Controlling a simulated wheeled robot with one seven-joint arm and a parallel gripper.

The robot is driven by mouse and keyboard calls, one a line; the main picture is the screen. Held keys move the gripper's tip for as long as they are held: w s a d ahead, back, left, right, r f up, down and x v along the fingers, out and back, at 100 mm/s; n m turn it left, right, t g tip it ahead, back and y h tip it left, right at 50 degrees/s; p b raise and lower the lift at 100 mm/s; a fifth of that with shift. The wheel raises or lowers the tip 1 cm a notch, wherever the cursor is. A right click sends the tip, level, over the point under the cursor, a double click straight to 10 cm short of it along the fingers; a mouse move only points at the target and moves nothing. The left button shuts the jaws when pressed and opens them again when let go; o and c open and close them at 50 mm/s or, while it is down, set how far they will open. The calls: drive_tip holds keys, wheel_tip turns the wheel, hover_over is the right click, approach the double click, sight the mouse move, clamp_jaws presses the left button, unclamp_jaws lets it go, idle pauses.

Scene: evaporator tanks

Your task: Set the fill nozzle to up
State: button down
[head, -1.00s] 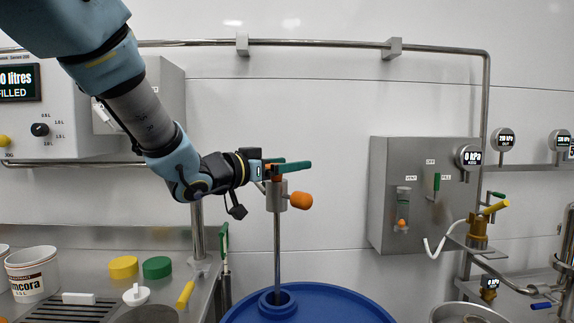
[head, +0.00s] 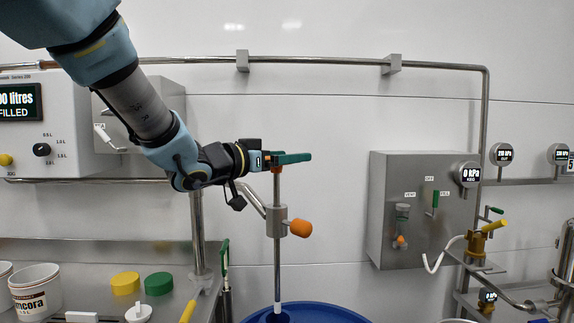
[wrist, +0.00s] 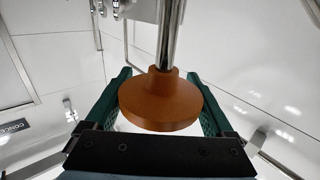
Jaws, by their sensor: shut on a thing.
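The fill nozzle is an upright steel rod (head: 277,265) passing through a grey clamp block (head: 275,222) with an orange side knob (head: 300,228). A good length of rod stands above the clamp. My gripper (head: 290,158) is shut at the rod's top. In the wrist view the nozzle's round orange handle (wrist: 160,105) sits between my green fingers, the rod running beyond it. The fingers mostly hide the handle in the head view.
A steel arm (head: 252,197) joins the clamp to a post (head: 198,235) on the left. A grey control box (head: 405,245) hangs right. Pipes and valves (head: 485,235) stand far right. A counter (head: 170,255) with tubs and lids lies left. The wall space above my gripper is clear.

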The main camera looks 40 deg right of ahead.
wheel_tip(320, 180, up, 19)
drive_tip(key=p, duration=1.2)
drive_tip(key=shift+r+p, duration=0.2)
drive_tip(key=shift+p, duration=0.15)
drive_tip(key=shift+r, duration=0.1)
unclamp_jaws()
drive_tip(key=a+b, duration=0.3)
drive_tip(key=a, duration=0.7)
drive_tip(key=shift+a, duration=0.4)
